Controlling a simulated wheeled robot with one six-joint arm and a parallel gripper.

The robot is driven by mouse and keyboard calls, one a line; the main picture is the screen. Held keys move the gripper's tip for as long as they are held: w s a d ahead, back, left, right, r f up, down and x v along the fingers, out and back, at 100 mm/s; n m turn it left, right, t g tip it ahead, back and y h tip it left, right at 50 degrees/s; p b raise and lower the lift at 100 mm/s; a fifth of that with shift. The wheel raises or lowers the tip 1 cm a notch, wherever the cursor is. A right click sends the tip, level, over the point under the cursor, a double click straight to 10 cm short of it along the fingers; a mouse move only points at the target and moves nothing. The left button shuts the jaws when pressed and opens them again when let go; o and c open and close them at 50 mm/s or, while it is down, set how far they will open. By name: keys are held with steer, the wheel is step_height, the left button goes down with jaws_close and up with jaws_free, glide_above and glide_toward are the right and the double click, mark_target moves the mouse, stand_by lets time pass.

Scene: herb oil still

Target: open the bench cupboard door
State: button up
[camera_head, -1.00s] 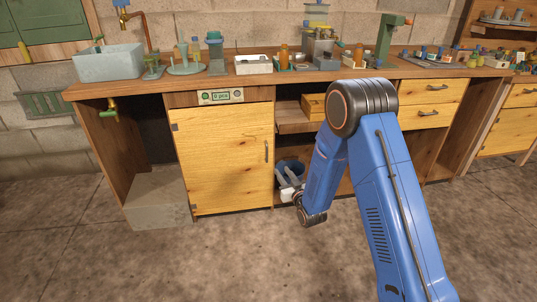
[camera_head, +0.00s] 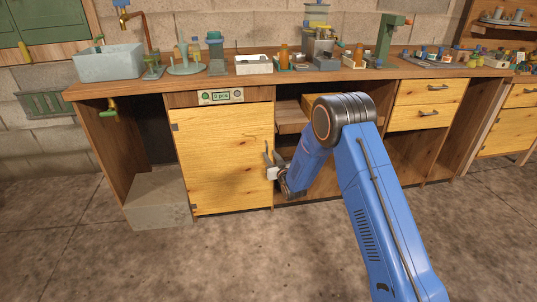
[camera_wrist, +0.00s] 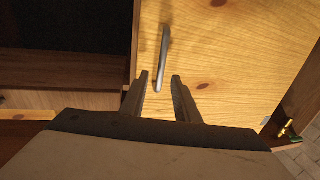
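The bench cupboard door (camera_head: 222,155) is a pale wooden panel under the worktop, and it looks shut. It also fills much of the wrist view (camera_wrist: 235,60). Its slim grey bar handle (camera_wrist: 164,50) stands near the door's edge beside the open shelves. In the head view the handle is largely covered by my gripper (camera_head: 269,163). In the wrist view my gripper (camera_wrist: 160,76) is open, with the handle's lower end showing between its fingertips. I cannot tell whether either finger touches the handle or how deep it sits between them.
Open shelves (camera_head: 292,120) adjoin the door's handle side, with my arm in front of them. A stone block (camera_head: 158,203) stands on the floor left of the door. The worktop (camera_head: 280,78) above carries bottles and tools. The floor (camera_head: 250,255) before the door is clear.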

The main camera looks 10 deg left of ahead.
steer(key=shift+x, duration=1.45)
jaws_close()
steer(key=shift+s, duration=0.15)
